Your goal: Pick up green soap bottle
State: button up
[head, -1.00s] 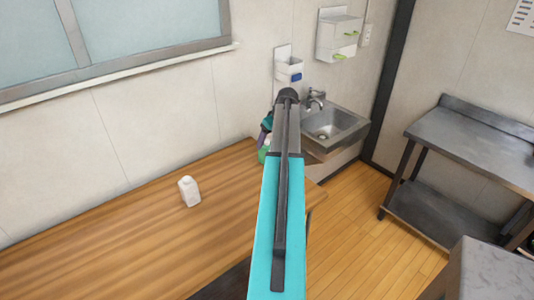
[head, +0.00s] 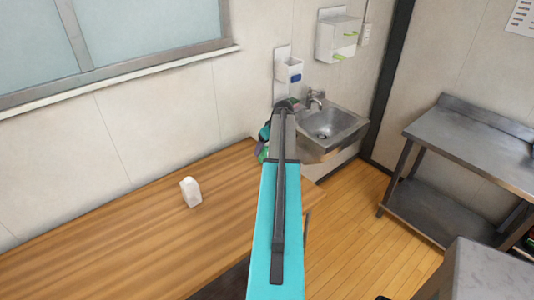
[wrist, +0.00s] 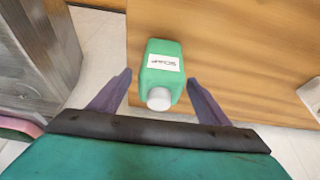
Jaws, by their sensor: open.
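The green soap bottle (wrist: 163,64) has a white cap (wrist: 159,98) and a white label. In the wrist view it stands on the wooden table (wrist: 215,45), near the table's edge. My gripper (wrist: 160,78) is open, with one purple finger on each side of the bottle. A gap shows between the bottle and each finger. In the head view my arm hides most of the bottle; a bit of green (head: 262,152) shows beside the arm at the table's far corner.
A white bottle (head: 190,192) stands on the wooden table to the left. A metal sink (head: 325,135) is mounted beyond the table. A metal shelf unit (head: 470,150) stands at the right.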

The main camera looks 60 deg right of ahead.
dwell(0.3)
jog(key=c, duration=1.4)
jog(key=shift+o, duration=0.2)
jog(key=shift+r, duration=0.2)
jog(key=shift+r+b, duration=0.9)
jog(key=shift+r, duration=0.15)
jog(key=s+r+b, duration=0.2)
jog(key=s+b, duration=0.3)
jog(key=s, duration=1.1)
jog(key=shift+a+r+b, duration=0.3)
jog(key=shift+a+b, duration=0.05)
jog(key=shift+b, duration=0.05)
